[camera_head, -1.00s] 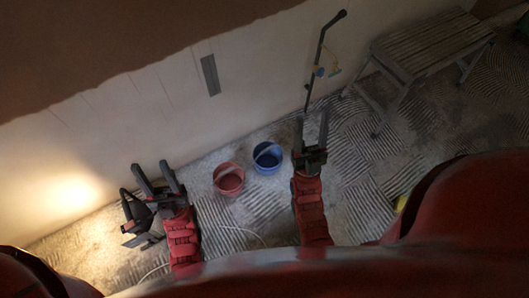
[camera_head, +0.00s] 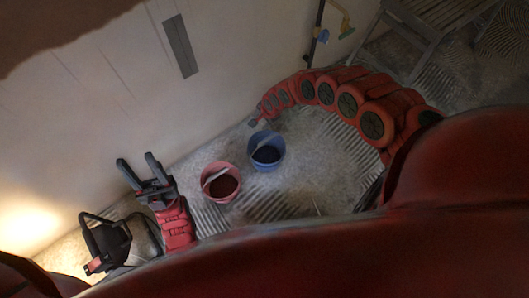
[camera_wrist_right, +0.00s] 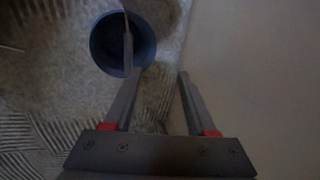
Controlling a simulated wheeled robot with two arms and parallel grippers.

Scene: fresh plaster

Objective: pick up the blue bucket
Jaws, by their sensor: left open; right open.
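The blue bucket (camera_head: 270,164) stands upright on the floor near the wall, right of a red bucket. In the right wrist view the blue bucket (camera_wrist_right: 98,45) is at the upper left, seen from above, with a thin bar across its opening. My right gripper (camera_wrist_right: 157,73) is open and empty there, with its left finger close to the bucket's rim; I cannot tell whether they touch. In the head view my right gripper (camera_head: 254,121) is small, at the wall side of the bucket. My left gripper (camera_head: 139,164) is open and empty, left of the red bucket.
The red bucket (camera_head: 221,188) stands close beside the blue one. A black work lamp (camera_head: 106,240) is at the lower left. A wooden bench (camera_head: 425,35) and a pole-like tool (camera_head: 320,25) are at the upper right. The wall (camera_head: 110,80) rises close behind the buckets.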

